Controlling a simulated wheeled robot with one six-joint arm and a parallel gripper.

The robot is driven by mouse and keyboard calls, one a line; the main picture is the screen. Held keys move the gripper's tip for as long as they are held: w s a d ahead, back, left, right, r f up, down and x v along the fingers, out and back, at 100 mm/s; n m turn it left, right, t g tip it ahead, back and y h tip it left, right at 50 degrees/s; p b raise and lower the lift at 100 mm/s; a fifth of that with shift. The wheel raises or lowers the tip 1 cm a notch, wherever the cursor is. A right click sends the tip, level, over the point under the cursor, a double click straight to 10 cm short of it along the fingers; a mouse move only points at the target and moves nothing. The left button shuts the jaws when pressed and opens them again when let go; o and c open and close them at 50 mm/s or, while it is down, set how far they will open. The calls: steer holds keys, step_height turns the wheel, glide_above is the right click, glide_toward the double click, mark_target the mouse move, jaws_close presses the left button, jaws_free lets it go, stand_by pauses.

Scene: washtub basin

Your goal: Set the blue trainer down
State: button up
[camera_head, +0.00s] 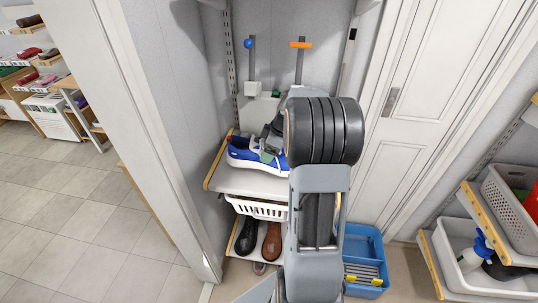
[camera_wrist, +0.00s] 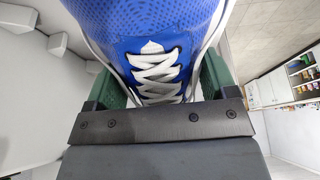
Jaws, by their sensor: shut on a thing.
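The blue trainer (camera_head: 241,153) with a white sole is at the upper shelf (camera_head: 240,182) of the alcove in the head view. My gripper (camera_head: 272,148) is shut on it, partly hidden behind my arm. In the wrist view the blue trainer (camera_wrist: 150,40) fills the top middle, its white laces facing the camera, with the green fingers of my gripper (camera_wrist: 155,88) on both sides of it. The sole looks very close to the shelf surface; I cannot tell whether it touches. My arm hides the right part of the shelf.
Below are a white basket (camera_head: 258,208) and a lower shelf with a black shoe (camera_head: 247,237) and a brown shoe (camera_head: 272,241). A blue crate (camera_head: 365,245) stands on the floor. The shelf's front left is bare. Walls close in the alcove.

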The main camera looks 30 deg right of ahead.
steer(key=shift+w+d+f, duration=0.25)
steer(key=shift+w+f, duration=0.05)
steer(key=shift+f, duration=1.65)
steer(key=shift+f, duration=0.1)
steer(key=o, duration=1)
